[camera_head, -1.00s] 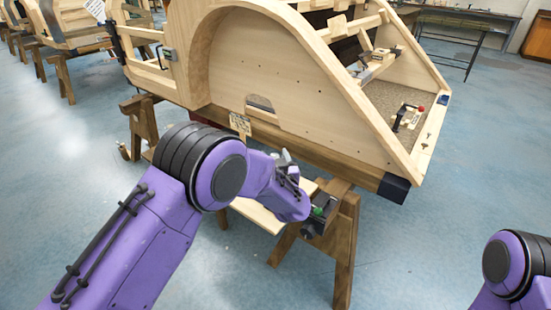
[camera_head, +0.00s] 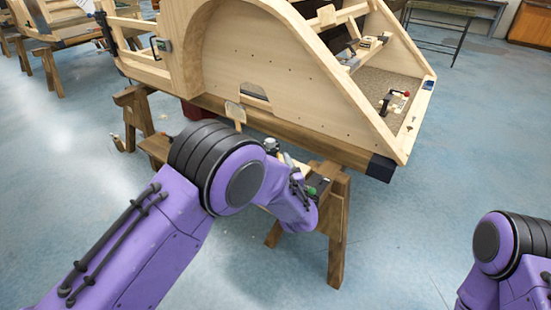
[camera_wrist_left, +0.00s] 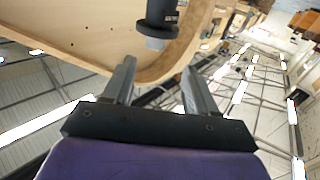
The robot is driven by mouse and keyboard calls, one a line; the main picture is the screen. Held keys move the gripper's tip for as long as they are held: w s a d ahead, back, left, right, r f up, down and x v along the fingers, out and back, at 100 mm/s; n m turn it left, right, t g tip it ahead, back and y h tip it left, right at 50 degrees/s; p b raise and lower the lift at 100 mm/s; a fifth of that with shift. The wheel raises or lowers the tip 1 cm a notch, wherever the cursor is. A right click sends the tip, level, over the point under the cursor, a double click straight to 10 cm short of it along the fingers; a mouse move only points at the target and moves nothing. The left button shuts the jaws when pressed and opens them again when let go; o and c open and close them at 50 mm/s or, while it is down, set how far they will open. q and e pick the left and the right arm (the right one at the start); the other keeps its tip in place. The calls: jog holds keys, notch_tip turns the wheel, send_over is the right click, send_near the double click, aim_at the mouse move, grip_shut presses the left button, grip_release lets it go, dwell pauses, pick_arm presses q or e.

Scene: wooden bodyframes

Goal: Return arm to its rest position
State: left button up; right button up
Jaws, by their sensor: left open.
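My left arm (camera_head: 150,230), purple with a black ringed joint, reaches from the lower left to beside the wooden bodyframe (camera_head: 290,95). In the head view its gripper is mostly hidden behind the forearm. In the left wrist view my left gripper (camera_wrist_left: 157,78) has two dark fingers spread apart with nothing held between them. A black cylindrical part (camera_wrist_left: 160,20) stands just beyond the fingertips, apart from them, near a curved wooden panel (camera_wrist_left: 95,35). My right arm (camera_head: 500,250) shows only a purple joint at the lower right; its gripper is out of view.
The bodyframe rests on wooden sawhorses (camera_head: 338,225). Another frame (camera_head: 60,45) stands at the back left. Blue floor (camera_head: 410,220) is clear between my arms and at right.

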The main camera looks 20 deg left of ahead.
pick_arm(q)
jog(key=s+a+f+g+h, duration=0.2)
jog(key=s+a+f+h, duration=0.1)
jog(key=s+f, duration=0.5)
jog(key=s+a+f+g+h, duration=0.2)
jog(key=s+a+f, duration=0.2)
jog(key=s+f, duration=0.4)
jog(key=s+a+f+g, duration=0.2)
jog(key=s+f, duration=0.1)
jog(key=s, duration=0.5)
jog(key=s+a+f+g+p, duration=0.1)
jog(key=s+a+f+g, duration=0.1)
jog(key=s, duration=0.7)
jog(key=s+a+f+g, duration=0.3)
jog(key=s+f+g, duration=0.1)
jog(key=s, duration=0.5)
jog(key=shift+n+h, duration=0.3)
jog(key=shift+h, duration=0.1)
jog(key=shift+f, duration=0.1)
